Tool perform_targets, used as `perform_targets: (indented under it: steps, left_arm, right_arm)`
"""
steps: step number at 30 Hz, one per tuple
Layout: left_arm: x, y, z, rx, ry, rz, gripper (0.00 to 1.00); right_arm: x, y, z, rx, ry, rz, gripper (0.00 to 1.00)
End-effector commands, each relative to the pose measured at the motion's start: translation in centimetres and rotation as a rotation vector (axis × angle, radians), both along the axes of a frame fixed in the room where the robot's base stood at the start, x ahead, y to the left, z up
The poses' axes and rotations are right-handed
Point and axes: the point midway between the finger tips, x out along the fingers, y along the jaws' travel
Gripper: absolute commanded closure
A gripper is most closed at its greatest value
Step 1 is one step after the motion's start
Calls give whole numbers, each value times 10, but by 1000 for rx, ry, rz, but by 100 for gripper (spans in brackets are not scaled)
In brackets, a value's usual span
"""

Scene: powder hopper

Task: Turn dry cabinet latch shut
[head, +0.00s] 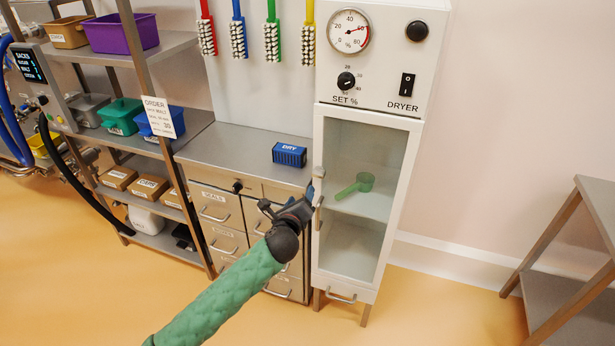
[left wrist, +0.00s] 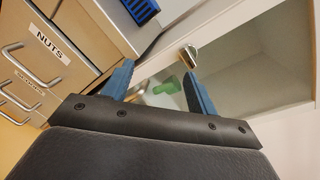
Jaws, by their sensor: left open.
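The dry cabinet (head: 366,215) is a tall white unit with a glass front, and a green scoop (head: 355,187) lies on its inner shelf. A small metal latch (head: 318,173) is at the left edge of the front; how far it is turned is hard to tell. In the left wrist view the latch (left wrist: 188,56) shows just beyond the right-hand fingertip. My left gripper (head: 307,204) is at the cabinet's left edge, just below the latch. In the left wrist view its blue fingers (left wrist: 158,70) are apart with nothing held between them. My right gripper is out of view.
The dryer panel (head: 380,60) with gauge and switch tops the cabinet. A steel drawer unit (head: 235,150) with a blue DRY box (head: 289,154) stands close on the left. A steel table (head: 600,205) is at right. Floor in front is clear.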

Motion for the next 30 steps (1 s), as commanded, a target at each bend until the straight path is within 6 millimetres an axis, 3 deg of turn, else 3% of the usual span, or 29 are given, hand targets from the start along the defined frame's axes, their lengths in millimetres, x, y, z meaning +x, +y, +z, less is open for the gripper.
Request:
perform_targets:
  steps: [6,12,20,30]
  left_arm:
    - [-1,-17,16,368,-185,-119,42]
    - [-3,-24,22,583,-275,-163,42]
    - [5,-26,23,650,-289,-165,42]
    - [50,-41,24,647,-287,-164,42]
  right_arm:
    - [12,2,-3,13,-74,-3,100]
    - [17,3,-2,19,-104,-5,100]
    - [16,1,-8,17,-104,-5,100]
    - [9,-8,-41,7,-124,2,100]
